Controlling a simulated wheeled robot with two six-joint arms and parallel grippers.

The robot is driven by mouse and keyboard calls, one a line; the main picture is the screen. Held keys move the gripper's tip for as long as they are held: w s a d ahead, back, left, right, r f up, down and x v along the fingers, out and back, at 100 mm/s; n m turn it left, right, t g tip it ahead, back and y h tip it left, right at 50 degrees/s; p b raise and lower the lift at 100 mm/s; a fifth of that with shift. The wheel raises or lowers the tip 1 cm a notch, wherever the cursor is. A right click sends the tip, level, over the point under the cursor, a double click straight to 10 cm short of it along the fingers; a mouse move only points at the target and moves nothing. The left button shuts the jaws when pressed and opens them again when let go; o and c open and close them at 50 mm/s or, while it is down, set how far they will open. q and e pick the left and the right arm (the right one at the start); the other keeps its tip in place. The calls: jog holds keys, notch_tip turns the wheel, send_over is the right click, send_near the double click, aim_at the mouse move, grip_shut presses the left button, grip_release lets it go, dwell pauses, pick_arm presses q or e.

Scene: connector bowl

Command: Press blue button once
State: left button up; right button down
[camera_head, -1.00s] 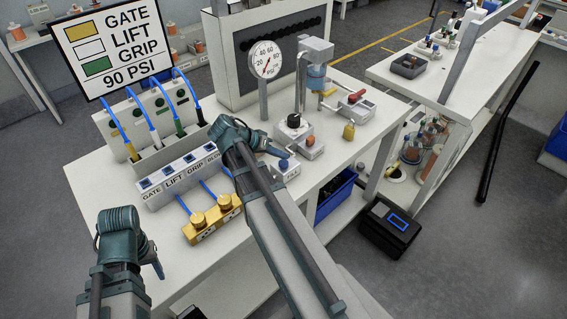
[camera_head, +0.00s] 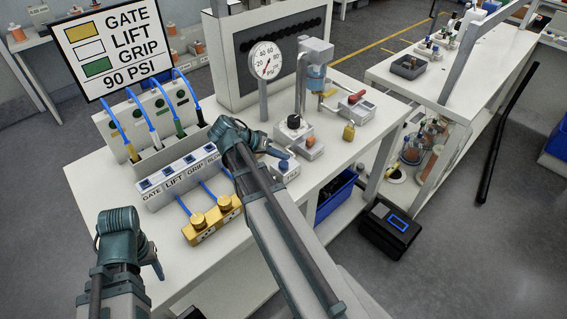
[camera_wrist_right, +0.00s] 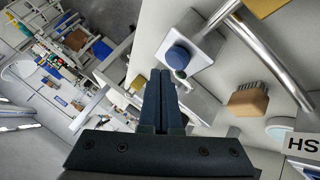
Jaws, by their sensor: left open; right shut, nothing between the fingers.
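The blue button (camera_head: 283,165) sits on a small white box at the bench's front right edge. It is a round blue cap on a light box in the right wrist view (camera_wrist_right: 178,57). My right gripper (camera_head: 284,154) is shut and empty, its fingertips beside the button and partly overlapping the box in the head view. In the right wrist view its fingertips (camera_wrist_right: 161,76) point up just left of the button, with a small apparent gap; contact cannot be told. My left gripper (camera_head: 158,268) is open and empty at the lower left, away from the button.
A labelled socket block (camera_head: 180,178) and brass fittings (camera_head: 212,218) with blue hoses stand left of my right arm. A blue bin (camera_head: 335,198) is below the bench edge.

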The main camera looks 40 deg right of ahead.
pick_arm(q)
jog(key=shift+f, duration=0.1)
pick_arm(e)
jog(key=shift+f, duration=0.1)
dwell(0.5)
pick_arm(q)
jog(key=shift+f+b, duration=0.3)
jog(key=shift+b, duration=0.15)
pick_arm(e)
jog(key=shift+f, duration=0.3)
pick_arm(q)
jog(key=shift+f, duration=0.2)
pick_arm(e)
jog(key=shift+f, duration=0.2)
